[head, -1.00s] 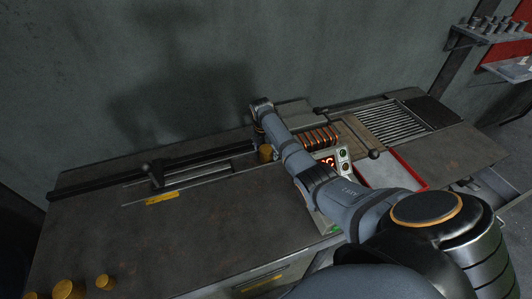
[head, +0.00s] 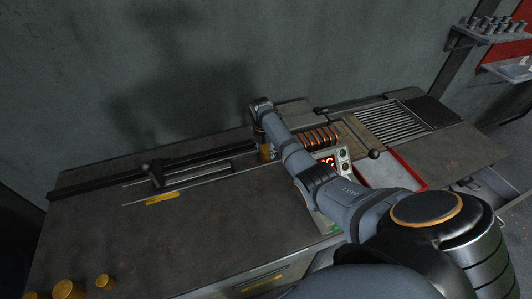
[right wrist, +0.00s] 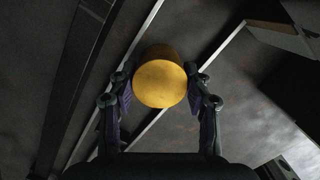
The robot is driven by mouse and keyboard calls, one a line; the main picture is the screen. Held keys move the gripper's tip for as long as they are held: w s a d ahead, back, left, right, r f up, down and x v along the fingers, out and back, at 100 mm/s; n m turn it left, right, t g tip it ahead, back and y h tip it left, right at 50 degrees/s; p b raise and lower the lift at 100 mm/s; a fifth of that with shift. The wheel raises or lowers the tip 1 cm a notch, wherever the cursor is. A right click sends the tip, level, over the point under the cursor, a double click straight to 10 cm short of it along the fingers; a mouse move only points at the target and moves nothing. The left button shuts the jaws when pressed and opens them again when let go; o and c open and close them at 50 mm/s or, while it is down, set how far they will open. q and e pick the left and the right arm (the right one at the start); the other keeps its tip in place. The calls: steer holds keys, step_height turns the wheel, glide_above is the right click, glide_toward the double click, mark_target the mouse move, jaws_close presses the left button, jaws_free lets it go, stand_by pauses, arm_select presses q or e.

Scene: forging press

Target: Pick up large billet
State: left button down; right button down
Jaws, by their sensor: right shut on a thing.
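A yellow cylindrical billet (head: 265,152) is near the slotted track at the middle of the bench. In the right wrist view the billet (right wrist: 160,77) shows its round end between the two fingers. My right gripper (right wrist: 162,85) is shut on it, with one finger on each side. In the head view my right forearm reaches over the bench and hides part of the gripper. I cannot tell how far the billet is from the bench top. Other yellow billets of differing size (head: 67,289) (head: 105,282) stand at the lower left. My left gripper is not in view.
A black rail with a knobbed lever (head: 157,172) runs along the bench left of the billet. To the right are a copper coil (head: 320,137), a control box with a red display (head: 328,161) and a red-rimmed tray (head: 407,168).

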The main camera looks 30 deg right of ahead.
mark_target(266, 148)
step_height(266, 148, up, 10)
steer(key=shift+w+r+b, duration=0.1)
steer(key=shift+b, duration=0.9)
